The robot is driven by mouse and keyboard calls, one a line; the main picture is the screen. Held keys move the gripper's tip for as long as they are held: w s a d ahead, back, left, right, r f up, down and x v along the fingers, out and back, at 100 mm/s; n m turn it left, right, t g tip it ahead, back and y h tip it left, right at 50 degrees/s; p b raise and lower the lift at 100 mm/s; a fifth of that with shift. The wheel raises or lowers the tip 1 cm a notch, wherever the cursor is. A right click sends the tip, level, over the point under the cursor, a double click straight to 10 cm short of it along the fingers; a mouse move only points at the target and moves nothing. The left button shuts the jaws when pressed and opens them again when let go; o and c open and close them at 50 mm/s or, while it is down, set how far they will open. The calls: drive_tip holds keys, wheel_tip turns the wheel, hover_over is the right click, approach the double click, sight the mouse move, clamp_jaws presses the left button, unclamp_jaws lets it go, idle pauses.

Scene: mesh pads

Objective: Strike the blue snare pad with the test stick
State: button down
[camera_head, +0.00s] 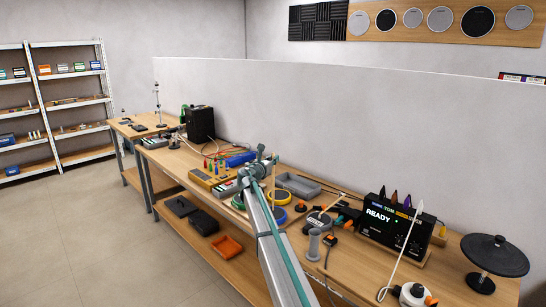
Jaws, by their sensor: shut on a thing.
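My arm reaches in from the bottom edge, and my gripper (273,161) is at its far end, small in the view, above the left-middle of the long workbench. It is shut on the test stick (274,181), a thin pale rod that hangs steeply down toward the pads. The blue snare pad (279,224) shows as a blue-rimmed disc on the bench, partly hidden behind my arm. A yellow-rimmed pad (283,197) lies just beyond it. Whether the stick's lower tip touches a pad is too small to tell.
A black box reading READY (392,222) stands on the bench, right of the pads. A grey tray (297,185) lies behind the pads. A grey cylinder (314,244) and a round dark pad on a stand (495,252) are farther right. A white partition (350,130) rises behind.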

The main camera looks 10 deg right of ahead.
wheel_tip(320, 180, up, 6)
drive_tip(key=p, duration=0.4)
drive_tip(key=shift+p, duration=0.4)
drive_tip(key=shift+r, duration=0.15)
idle(1.6)
